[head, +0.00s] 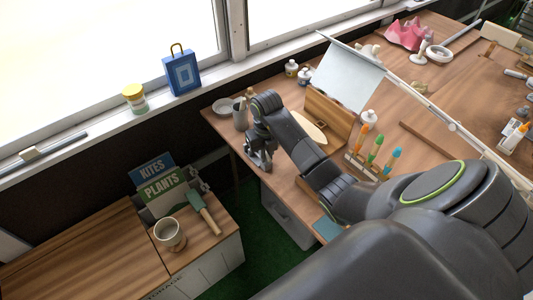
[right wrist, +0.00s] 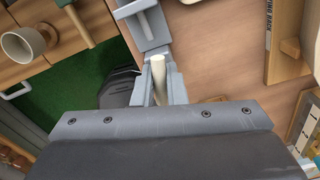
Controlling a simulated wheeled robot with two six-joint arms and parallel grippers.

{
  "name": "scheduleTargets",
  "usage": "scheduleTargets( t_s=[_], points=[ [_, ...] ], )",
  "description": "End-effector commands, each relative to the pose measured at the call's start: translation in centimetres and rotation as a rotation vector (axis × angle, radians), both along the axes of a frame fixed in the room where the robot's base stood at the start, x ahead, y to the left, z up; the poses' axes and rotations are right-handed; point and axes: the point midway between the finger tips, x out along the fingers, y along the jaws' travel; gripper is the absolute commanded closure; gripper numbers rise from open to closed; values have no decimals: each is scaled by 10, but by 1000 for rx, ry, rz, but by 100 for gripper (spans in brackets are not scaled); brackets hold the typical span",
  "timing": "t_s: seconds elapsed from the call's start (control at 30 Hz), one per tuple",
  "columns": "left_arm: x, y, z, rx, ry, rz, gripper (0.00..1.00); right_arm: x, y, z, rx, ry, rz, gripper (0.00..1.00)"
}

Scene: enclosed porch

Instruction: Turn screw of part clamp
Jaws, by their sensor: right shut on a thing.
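The part clamp (right wrist: 150,38) shows in the right wrist view as a grey frame at the edge of the wooden workbench. Its cream-coloured screw handle (right wrist: 158,72) points toward the camera. My right gripper (right wrist: 159,88) is shut on this screw handle, with one finger on each side of it. In the head view my right gripper (head: 261,150) is at the bench's left edge, and the clamp is mostly hidden by it. The turn angle of the screw cannot be told. My left gripper is not in view.
The workbench (head: 222,113) carries a wooden rack (head: 328,118), brushes (head: 375,150) and a grey cup (head: 240,117) near my right gripper. A lower cabinet at left holds a mug (head: 170,236), a trowel (head: 203,212) and books (head: 161,184). Green floor (head: 250,215) lies between.

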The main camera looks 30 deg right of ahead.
Motion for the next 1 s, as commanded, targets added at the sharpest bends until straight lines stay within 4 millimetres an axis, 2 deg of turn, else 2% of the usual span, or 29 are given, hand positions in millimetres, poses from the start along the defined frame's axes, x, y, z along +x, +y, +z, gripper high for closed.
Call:
scheduleTargets(
  t_s=[0.33, 0.37, 0.6, 0.87, 1.0],
  points=[
    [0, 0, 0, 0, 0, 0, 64, 1, 1, 1, 1, -3, 1, 100],
    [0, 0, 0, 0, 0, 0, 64, 1, 1, 1, 1, -3, 1, 86],
    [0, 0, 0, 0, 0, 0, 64, 1, 0, 0, 1, -2, 1, 55],
    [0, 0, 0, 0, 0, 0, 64, 0, 0, 1, 1, -1, 0, 55],
    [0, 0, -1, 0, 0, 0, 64, 1, 0, 10, -1, -3, 0, 55]
  ],
)
